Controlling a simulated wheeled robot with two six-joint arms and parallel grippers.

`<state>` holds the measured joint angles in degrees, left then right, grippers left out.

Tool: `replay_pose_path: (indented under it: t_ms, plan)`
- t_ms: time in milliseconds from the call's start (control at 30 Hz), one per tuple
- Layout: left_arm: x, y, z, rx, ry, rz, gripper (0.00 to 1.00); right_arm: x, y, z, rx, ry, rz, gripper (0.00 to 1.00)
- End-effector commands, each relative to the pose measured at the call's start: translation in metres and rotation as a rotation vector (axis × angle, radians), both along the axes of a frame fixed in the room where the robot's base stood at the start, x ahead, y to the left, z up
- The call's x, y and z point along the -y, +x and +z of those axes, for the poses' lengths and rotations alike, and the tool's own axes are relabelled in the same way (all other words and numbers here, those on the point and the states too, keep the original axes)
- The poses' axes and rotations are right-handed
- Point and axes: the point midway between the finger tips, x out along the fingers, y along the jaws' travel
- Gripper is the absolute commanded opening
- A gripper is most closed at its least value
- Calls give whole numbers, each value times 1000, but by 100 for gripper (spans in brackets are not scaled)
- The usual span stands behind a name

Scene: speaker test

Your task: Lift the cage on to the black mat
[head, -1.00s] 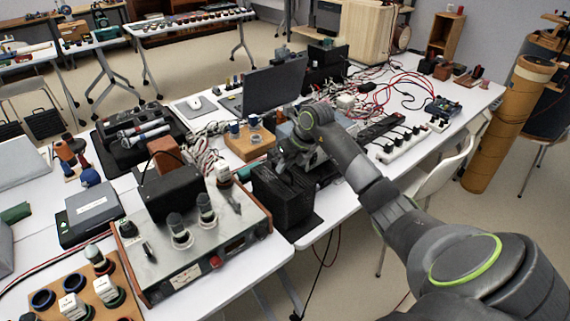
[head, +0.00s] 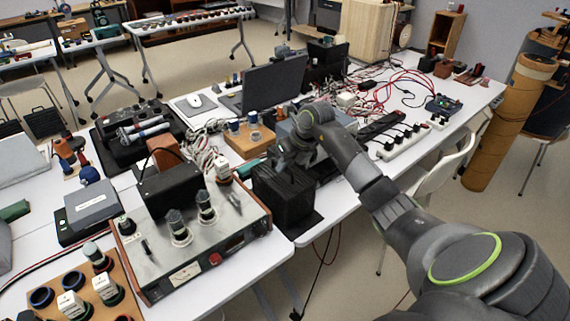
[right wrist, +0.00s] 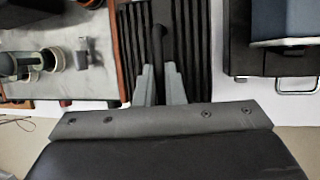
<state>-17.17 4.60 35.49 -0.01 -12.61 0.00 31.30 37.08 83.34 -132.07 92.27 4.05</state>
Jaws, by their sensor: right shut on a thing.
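The cage (head: 284,203) is a black slatted box at the table's front edge, right of the metal-topped amplifier. In the right wrist view its slatted top (right wrist: 193,40) and dark handle bar (right wrist: 157,42) show. My right gripper (head: 287,168) is above the cage, and in the right wrist view its two fingers (right wrist: 160,88) are closed around the handle. The black mat (head: 308,226) shows as a flat dark strip by the cage's lower right side. I cannot tell whether the cage's base touches it. My left gripper is not in view.
The amplifier (head: 215,250) with glass tubes stands close left of the cage. A grey-blue box with a metal handle (right wrist: 297,84) is close on the other side. A wooden block (head: 248,140), laptop (head: 272,90), cables and a power strip (head: 405,142) lie behind.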

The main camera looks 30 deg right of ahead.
Motion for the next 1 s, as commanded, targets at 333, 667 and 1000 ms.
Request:
replay_pose_path:
  t_ms: [333,667,1000]
  plan:
    - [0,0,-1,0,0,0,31,0,1,-1,2,0,1,0]
    - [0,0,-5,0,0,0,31,0,1,-5,2,0,1,0]
    - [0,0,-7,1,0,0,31,0,0,-7,2,0,1,21]
